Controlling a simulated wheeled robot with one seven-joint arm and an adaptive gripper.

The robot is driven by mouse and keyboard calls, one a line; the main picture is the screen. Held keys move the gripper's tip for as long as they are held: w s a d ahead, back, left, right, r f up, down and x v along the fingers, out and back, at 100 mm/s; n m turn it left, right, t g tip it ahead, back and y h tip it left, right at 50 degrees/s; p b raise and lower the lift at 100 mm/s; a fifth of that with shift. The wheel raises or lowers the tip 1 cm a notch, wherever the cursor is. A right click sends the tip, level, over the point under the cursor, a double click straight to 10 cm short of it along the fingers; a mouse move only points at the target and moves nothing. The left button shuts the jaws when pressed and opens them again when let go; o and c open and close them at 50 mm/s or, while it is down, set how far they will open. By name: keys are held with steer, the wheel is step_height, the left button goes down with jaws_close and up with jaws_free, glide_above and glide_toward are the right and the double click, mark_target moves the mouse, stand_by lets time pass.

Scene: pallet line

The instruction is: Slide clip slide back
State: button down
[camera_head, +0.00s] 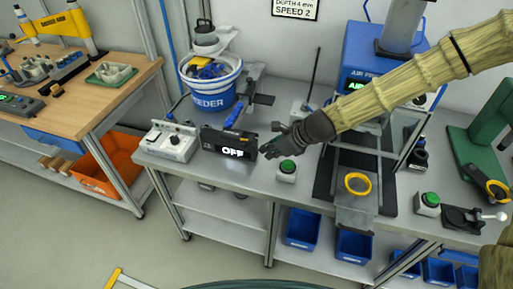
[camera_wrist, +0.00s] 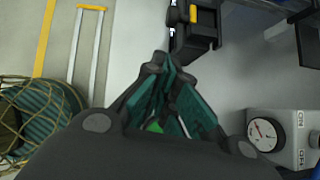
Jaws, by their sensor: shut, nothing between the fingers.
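No part is plainly marked as the clip slide, and I cannot tell for sure which one it is. A grey plate with a yellow ring (camera_head: 357,184) stands out at the front of the air press (camera_head: 375,48). My gripper (camera_head: 270,153) is shut and empty over the bench, between the black box with the OFF display (camera_head: 232,150) and the green push button (camera_head: 287,167). In the wrist view its green-padded fingers (camera_wrist: 165,72) come together. A patch of bright green shows between them, too hidden to name.
The blue-banded feeder bucket (camera_head: 209,88) stands behind the OFF box. A light gauge box (camera_head: 167,142) stands to its left and a similar one shows in the wrist view (camera_wrist: 283,137). Another button (camera_head: 427,204) and a toggle clamp (camera_head: 470,218) are at right.

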steer(key=shift+w+a+f+p, duration=0.25)
steer(key=shift+w+a+p, duration=0.1)
steer(key=shift+a, duration=0.35)
steer(key=shift+w+a+f+p, duration=0.2)
steer(key=shift+w+a+p, duration=0.15)
steer(key=shift+a, duration=0.35)
steer(key=shift+w+a+f+p, duration=0.25)
steer(key=shift+w+a+p, duration=0.1)
steer(key=shift+a, duration=0.35)
